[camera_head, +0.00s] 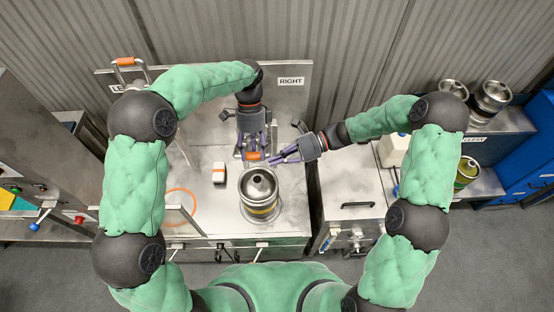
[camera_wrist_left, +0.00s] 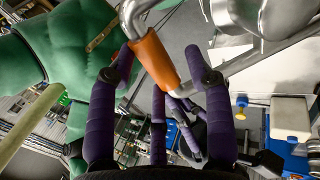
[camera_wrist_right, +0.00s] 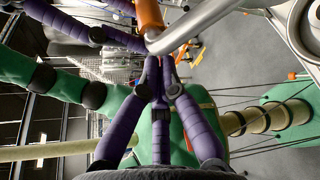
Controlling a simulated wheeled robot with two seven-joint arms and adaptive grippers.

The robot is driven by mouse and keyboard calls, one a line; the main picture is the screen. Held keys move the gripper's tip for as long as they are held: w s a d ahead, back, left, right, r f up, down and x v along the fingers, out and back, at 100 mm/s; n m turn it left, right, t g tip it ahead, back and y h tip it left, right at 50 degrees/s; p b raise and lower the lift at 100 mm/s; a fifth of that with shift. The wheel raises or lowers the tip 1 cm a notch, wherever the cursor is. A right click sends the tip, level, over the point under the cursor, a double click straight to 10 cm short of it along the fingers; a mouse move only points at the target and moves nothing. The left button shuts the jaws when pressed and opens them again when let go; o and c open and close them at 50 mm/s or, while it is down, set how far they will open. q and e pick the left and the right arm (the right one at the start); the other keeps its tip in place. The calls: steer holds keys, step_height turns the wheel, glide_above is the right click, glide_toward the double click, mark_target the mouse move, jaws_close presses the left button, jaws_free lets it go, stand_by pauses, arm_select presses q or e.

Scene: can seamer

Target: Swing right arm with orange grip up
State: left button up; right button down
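The orange grip (camera_head: 254,155) of the right arm sits low at the middle of the steel machine, behind the can. It also shows as an orange sleeve on a bent metal bar in the left wrist view (camera_wrist_left: 153,60) and right wrist view (camera_wrist_right: 149,14). My left gripper (camera_head: 252,148) points down at it, with fingers spread on both sides; firm contact cannot be told. My right gripper (camera_head: 270,159) comes in from the right, its fingertips drawn together just beside the grip, with nothing seen between them. The other orange grip (camera_head: 125,61) is raised at the back left.
A tall metal can (camera_head: 259,192) stands on the machine just in front of both grippers. A steel counter (camera_head: 345,185) is on the right. The back panel carries a RIGHT sign (camera_head: 291,81).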

steer(key=shift+w+d+t, duration=0.1)
steer(key=shift+w+t, duration=0.2)
steer(key=shift+w, duration=0.05)
